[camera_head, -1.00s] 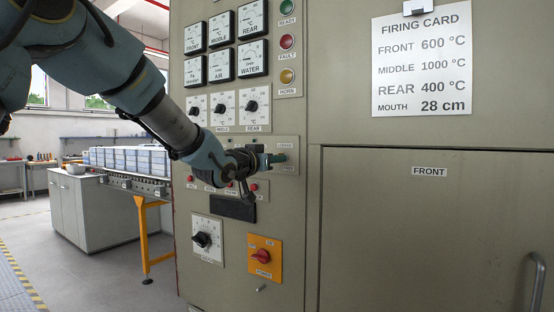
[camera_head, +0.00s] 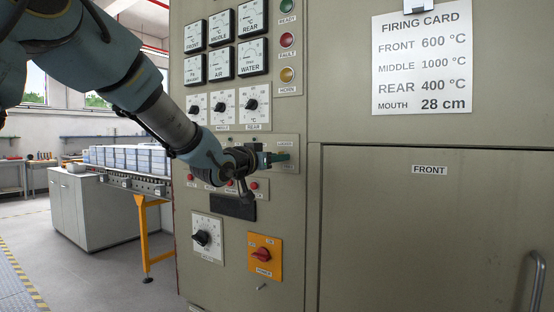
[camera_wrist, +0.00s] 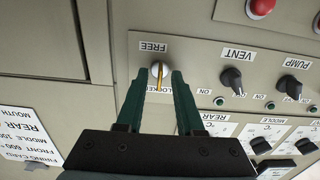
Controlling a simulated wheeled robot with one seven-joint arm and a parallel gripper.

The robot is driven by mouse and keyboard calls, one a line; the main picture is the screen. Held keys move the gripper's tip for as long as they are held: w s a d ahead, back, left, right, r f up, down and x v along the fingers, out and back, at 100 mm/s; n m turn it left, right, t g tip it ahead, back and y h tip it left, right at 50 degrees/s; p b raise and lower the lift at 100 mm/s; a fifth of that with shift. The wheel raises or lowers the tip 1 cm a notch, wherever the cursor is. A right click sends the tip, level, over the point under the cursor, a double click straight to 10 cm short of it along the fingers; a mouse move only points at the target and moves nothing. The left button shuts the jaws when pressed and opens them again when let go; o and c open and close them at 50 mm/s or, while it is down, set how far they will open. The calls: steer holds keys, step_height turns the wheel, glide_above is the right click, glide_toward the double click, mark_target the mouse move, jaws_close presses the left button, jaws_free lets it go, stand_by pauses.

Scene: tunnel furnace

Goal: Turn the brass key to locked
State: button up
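The brass key (camera_wrist: 160,77) sits in a round pale lock on the furnace panel, between the labels FREE (camera_wrist: 154,47) and LOCKED (camera_wrist: 158,88). In the wrist view its narrow bow lies roughly along the line between the labels; I cannot tell which one it points to. My gripper (camera_wrist: 160,74) has its two green fingers on either side of the key, with a visible gap on each side. In the head view my gripper (camera_head: 283,157) is at the panel, and its fingers hide the key.
VENT (camera_wrist: 232,80) and PUMP (camera_wrist: 288,86) knobs are beside the key plate. An orange power switch (camera_head: 264,255) and a dial (camera_head: 203,238) are below. The closed FRONT door (camera_head: 430,235) is right. A roller conveyor (camera_head: 140,183) with stacked pale blocks is left.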

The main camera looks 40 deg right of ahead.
steer(key=b+v, duration=0.2)
steer(key=v, duration=0.8)
steer(key=shift+a, duration=0.15)
steer(key=w+a+f+n+t+y, duration=0.1)
steer(key=w+a+f+n+y, duration=0.1)
steer(key=w+a+f+y, duration=0.45)
steer(key=w+a+f+n+t+y, duration=0.1)
steer(key=w+a+f+n+t, duration=0.15)
steer(key=a+f, duration=0.45)
steer(key=w+a+f+n+t+y, duration=0.1)
steer(key=w+a+f+n+y, duration=0.3)
steer(key=a, duration=0.6)
steer(key=a+f+n+g+y+p, duration=0.1)
steer(key=a+f+g+y, duration=0.3)
steer(key=a, duration=0.7)
steer(key=s+a+f+n+g+y, duration=0.1)
steer(key=s+a+f+n, duration=0.1)
steer(key=s+a+f, duration=0.2)
steer(key=s+a+f+n+g, duration=0.2)
steer(key=s+a+f, duration=0.2)
steer(key=s+a, duration=0.5)
steer(key=shift+a+f+y+p, duration=0.15)
steer(key=shift+a+y+p, duration=0.2)
steer(key=shift+a+p, duration=0.15)
